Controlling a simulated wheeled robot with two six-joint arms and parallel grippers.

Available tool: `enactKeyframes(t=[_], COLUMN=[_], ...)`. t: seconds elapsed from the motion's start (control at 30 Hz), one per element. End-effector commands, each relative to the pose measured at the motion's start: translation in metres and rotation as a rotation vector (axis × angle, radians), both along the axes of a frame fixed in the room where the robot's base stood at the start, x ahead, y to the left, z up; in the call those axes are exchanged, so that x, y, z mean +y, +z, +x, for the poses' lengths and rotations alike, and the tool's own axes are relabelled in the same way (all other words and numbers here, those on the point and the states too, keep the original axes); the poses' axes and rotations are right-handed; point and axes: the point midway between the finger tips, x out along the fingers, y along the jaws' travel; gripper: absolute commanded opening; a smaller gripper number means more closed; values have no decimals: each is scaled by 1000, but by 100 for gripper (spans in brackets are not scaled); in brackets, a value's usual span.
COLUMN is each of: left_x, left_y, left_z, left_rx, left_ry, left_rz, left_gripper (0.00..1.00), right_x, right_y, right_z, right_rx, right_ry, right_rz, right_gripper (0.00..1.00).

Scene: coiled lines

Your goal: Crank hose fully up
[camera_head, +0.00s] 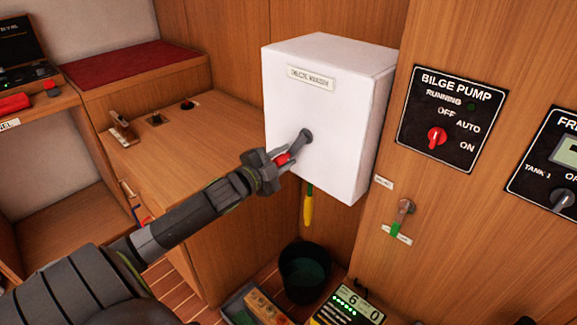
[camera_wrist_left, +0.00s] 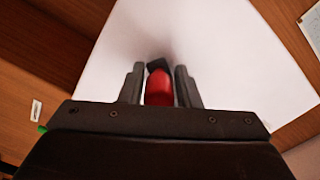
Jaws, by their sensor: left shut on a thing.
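A white box (camera_head: 325,120) with a small label plate is fixed to the wooden wall, and it fills much of the left wrist view (camera_wrist_left: 220,70). A dark crank with a red grip (camera_head: 282,159) sticks out of its front. My left gripper (camera_head: 277,167) is shut on the red grip, which sits between the two fingers in the left wrist view (camera_wrist_left: 159,88). The crank arm points down and left from its hub (camera_head: 306,135). A green hose with a yellow nozzle (camera_head: 308,208) hangs just below the box. The hose inside the box is hidden. My right gripper is not in view.
A bilge pump panel (camera_head: 452,118) with a red knob is right of the box. A small valve lever (camera_head: 404,213) sits below it. A black bucket (camera_head: 306,272) and a yellow device (camera_head: 348,307) stand on the floor. A wooden counter (camera_head: 185,140) lies to the left.

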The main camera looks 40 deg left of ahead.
Motion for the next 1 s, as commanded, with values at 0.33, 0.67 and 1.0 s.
enactKeyframes(t=[0.33,0.67,1.0], left_x=[19,30,34], left_y=[16,35,48], left_z=[1,2,2], left_rx=[-28,-50,-64], left_ry=[-1,-1,-1], left_rz=[338,625,815], left_gripper=[0,0,0], right_x=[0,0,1], right_y=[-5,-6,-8], right_z=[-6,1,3], right_rx=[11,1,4], right_ry=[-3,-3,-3], right_rz=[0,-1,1], right_gripper=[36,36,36])
